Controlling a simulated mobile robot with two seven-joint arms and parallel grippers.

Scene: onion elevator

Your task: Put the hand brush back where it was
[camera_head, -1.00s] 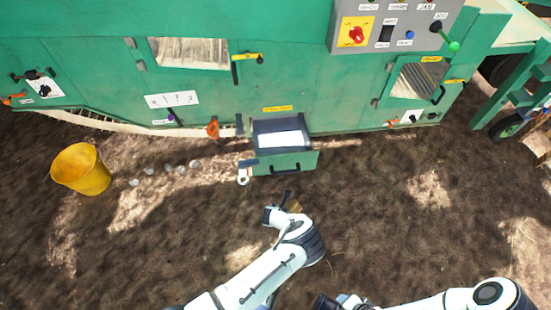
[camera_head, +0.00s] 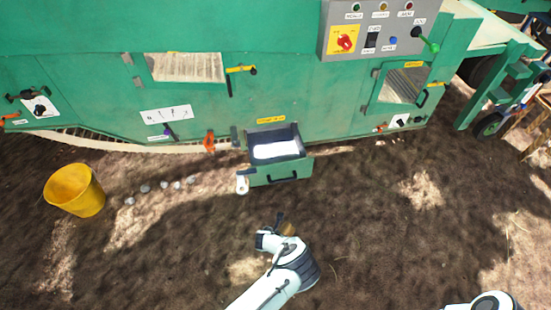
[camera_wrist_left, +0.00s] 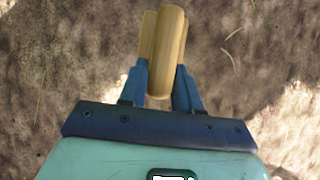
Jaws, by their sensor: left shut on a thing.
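The hand brush shows as a light wooden piece (camera_wrist_left: 166,50) between the blue fingers in the left wrist view. My left gripper (camera_wrist_left: 160,85) is shut on it. In the head view the left gripper (camera_head: 281,222) is above the soil, in front of the machine's open drawer, with a small tan part of the brush (camera_head: 288,229) beside it. The bristles cannot be made out. My right gripper is out of view; only a piece of the right arm shows at the bottom right.
The green machine (camera_head: 100,90) spans the back. Its open drawer (camera_head: 282,174) juts out, with a bright white patch inside. A yellow bucket (camera_head: 88,202) stands at left beside several small pale lumps (camera_head: 146,188). A control panel (camera_head: 385,30) is at top right. Soil around the arm is clear.

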